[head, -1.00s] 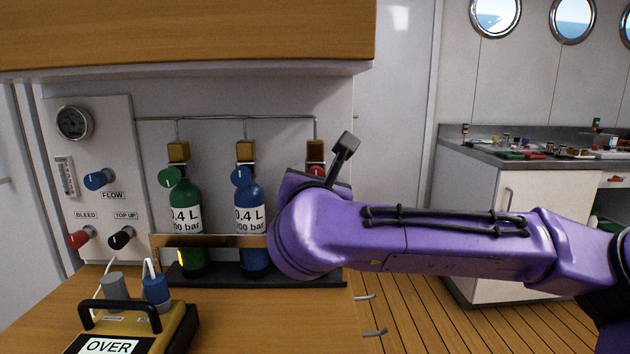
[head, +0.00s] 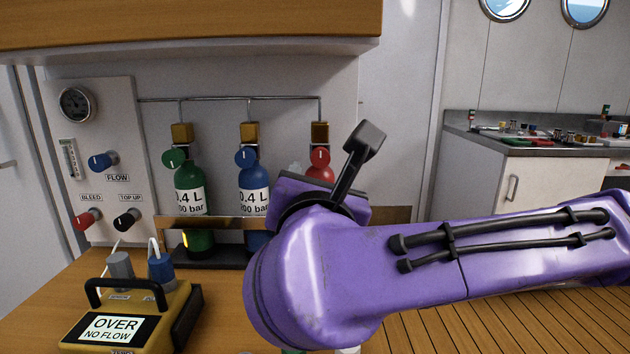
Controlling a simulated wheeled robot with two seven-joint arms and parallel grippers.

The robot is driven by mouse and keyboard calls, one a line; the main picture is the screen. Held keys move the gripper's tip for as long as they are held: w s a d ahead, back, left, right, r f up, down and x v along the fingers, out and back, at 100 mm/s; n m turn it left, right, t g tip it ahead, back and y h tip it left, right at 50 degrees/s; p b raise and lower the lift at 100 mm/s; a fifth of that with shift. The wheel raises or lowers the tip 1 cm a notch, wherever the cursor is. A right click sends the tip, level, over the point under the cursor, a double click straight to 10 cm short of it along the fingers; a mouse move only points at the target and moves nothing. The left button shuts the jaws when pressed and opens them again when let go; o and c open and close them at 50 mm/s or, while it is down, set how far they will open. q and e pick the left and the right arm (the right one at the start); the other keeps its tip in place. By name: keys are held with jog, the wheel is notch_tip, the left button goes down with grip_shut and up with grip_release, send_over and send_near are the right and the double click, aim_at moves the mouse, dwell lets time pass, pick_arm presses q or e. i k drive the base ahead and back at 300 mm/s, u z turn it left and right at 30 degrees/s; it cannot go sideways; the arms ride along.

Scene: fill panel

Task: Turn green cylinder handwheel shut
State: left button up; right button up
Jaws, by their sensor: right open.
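The green cylinder (head: 190,188) stands upright in the rack on the counter, leftmost of three. Its green handwheel (head: 174,158) sits at the upper left of the cylinder, below a brass block, with a short white mark on its face. My right gripper (head: 318,190) is to the right of the green cylinder, in front of the red one and apart from the green handwheel. Its fingertips are mostly hidden behind my purple wrist; it is open. My left gripper is out of view.
The blue cylinder (head: 254,190) with a blue handwheel stands beside the green one. The red cylinder (head: 319,172) is partly hidden by my wrist. A yellow meter (head: 180,305) reading "OVER NO FLOW" sits in front. A knob panel (head: 100,130) is at left; a wooden cupboard overhangs above.

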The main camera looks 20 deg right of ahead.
aim_at(172, 159)
jog(key=k, duration=1)
